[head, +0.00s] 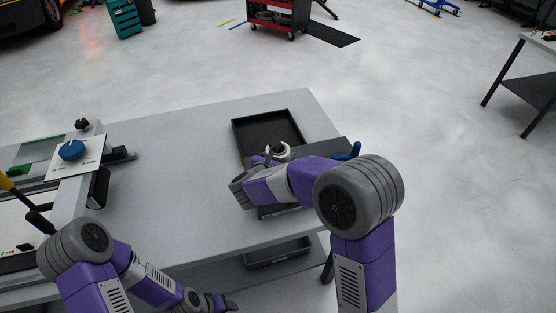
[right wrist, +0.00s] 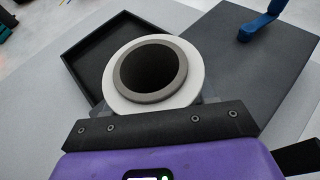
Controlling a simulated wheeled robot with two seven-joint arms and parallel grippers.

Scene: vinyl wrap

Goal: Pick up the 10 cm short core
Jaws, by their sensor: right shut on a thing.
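The short core shows in the right wrist view as a dark grey hollow tube (right wrist: 179,88) with a white ring (right wrist: 196,90) around it, its open end facing the camera. In the head view the core (head: 284,149) is a small pale ring beyond my right wrist. My right gripper (right wrist: 158,108) is shut on the core; its fingers are mostly hidden behind the core and the dark bar of the gripper. My left gripper (head: 222,303) is low at the bottom edge of the head view, beside the table's front, and its jaws are too small to read.
A black tray (head: 240,124) lies on the grey table (head: 190,150) behind the core. A dark flat block (right wrist: 285,50) with a blue handle (right wrist: 262,20) is to its right. The table's middle is clear.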

